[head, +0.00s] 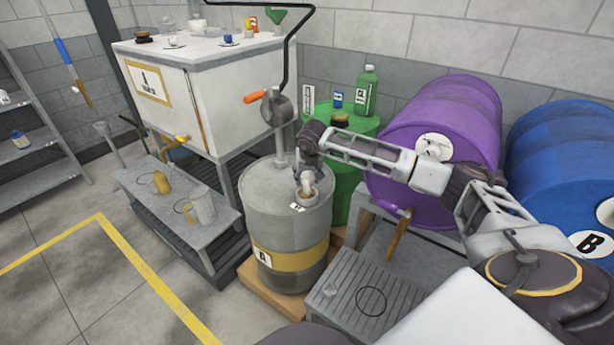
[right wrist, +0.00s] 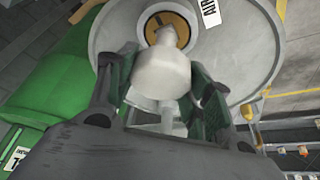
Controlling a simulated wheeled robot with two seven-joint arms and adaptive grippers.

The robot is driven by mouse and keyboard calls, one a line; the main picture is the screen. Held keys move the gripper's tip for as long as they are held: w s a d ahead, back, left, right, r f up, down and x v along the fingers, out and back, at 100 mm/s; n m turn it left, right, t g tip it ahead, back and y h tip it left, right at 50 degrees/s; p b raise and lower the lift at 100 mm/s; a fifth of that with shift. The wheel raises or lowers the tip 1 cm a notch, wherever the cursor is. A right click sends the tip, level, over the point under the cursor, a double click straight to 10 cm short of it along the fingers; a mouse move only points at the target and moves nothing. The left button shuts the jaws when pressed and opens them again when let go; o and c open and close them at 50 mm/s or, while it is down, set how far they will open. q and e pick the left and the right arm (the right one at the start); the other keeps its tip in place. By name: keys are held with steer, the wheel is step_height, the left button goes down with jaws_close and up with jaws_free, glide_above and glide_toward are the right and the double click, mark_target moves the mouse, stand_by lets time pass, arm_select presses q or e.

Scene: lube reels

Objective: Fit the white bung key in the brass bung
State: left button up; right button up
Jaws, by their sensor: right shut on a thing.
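The white bung key (head: 308,183) is held in my right gripper (head: 306,174) over the top of the grey drum (head: 285,215). In the right wrist view the key (right wrist: 162,75) sits between the two dark fingers of the gripper (right wrist: 160,92), which are shut on it. Its narrow end overlaps the round brass bung (right wrist: 181,32) in the drum lid. I cannot tell whether the key is seated in the bung or just above it. In the head view the bung is mostly hidden by the key and gripper. My left gripper is not in view.
A green drum (head: 342,190) stands close behind. Purple (head: 460,120) and blue (head: 575,150) barrels lie at right. A slatted stand (head: 345,300) is in front.

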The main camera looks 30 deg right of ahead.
steer(key=o, duration=1.1)
steer(key=shift+o, duration=0.2)
steer(key=shift+r, duration=0.1)
steer(key=v, duration=1.1)
steer(key=shift+s+r, duration=0.2)
steer(key=shift+r, duration=0.15)
steer(key=shift+r, duration=0.1)
step_height(320, 180, up, 9)
steer(key=p, duration=0.9)
steer(key=shift+r+p, duration=0.4)
steer(key=shift+p, duration=0.15)
